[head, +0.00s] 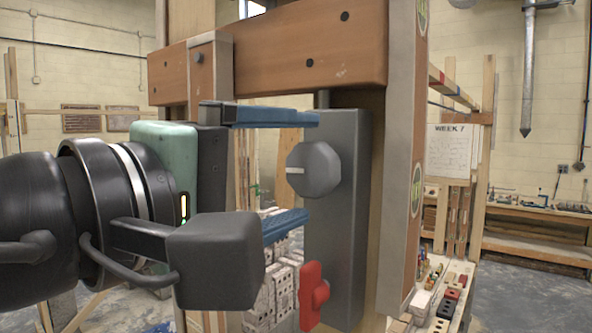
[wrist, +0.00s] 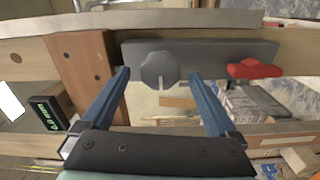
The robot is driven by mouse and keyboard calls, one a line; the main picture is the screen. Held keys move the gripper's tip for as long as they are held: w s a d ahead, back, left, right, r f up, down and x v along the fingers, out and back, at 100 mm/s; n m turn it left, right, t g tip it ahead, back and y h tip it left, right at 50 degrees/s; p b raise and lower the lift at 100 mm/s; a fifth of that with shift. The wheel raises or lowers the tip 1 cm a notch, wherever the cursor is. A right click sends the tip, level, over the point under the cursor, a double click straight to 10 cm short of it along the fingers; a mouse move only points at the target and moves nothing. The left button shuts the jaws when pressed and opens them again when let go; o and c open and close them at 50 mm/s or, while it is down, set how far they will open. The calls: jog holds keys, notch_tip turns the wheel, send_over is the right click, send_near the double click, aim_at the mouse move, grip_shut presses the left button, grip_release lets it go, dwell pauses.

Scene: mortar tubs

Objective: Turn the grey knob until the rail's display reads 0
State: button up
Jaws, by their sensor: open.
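The grey knob (head: 313,169) is a faceted dial on a dark grey upright plate (head: 340,225). Its pale pointer mark points left in the head view. In the wrist view the knob (wrist: 157,70) shows just beyond the fingertips, its mark pointing down toward my gripper. My gripper (head: 311,167) is open and empty, with one blue finger above the knob's level and one below. In the wrist view my gripper (wrist: 159,75) has a finger on either side, and both look apart from the knob. A small dark display (wrist: 47,112) with green digits shows at lower left, too small to read surely.
A red lever (head: 312,292) sits on the same plate below the knob, near the lower finger; it also shows in the wrist view (wrist: 254,69). A wooden beam (head: 310,52) crosses above, and a wooden post (head: 405,150) stands right of the plate.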

jog(key=v, duration=1.3)
jog(key=w+d+f+m+t+y+b, duration=0.3)
jog(key=w+d+f+t+y+b, duration=0.1)
jog(key=w+f+t+b, duration=0.45)
jog(key=s+d+f+m+t+y+b, duration=0.4)
jog(key=d+m+y+b, duration=0.1)
jog(key=b, duration=0.3)
jog(key=shift+m+y+b, duration=0.3)
jog(key=shift+m+y, duration=0.5)
